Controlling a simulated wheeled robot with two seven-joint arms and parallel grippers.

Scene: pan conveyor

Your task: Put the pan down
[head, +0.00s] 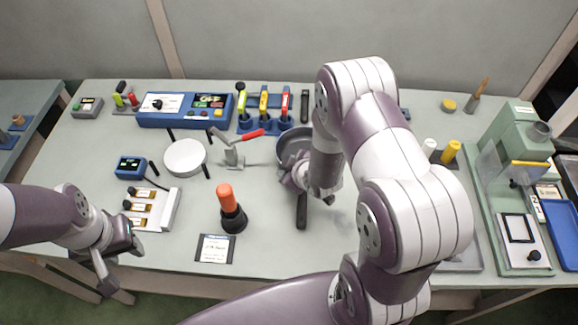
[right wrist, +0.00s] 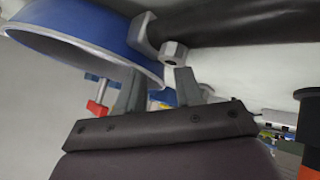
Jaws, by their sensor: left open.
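The pan (head: 295,140) is dark, round and shallow, right of the table's middle in the head view. Its black handle (head: 302,212) points to the front. My right gripper (head: 299,178) is at the near side of the pan, by the root of the handle, partly hidden by my arm. In the right wrist view the pan shows a blue outside (right wrist: 105,30) with a pale rim, and the fingers (right wrist: 160,85) stand apart just below the handle's bracket. Whether they grip it cannot be told. My left gripper (head: 118,262) is open and empty at the table's front left edge.
A white round plate-like piece (head: 185,157) and a metal stand with a red handle (head: 235,152) lie left of the pan. An orange-topped black post (head: 230,208) stands in front. A blue tool rack (head: 262,122) is behind. A green machine (head: 520,200) fills the right end.

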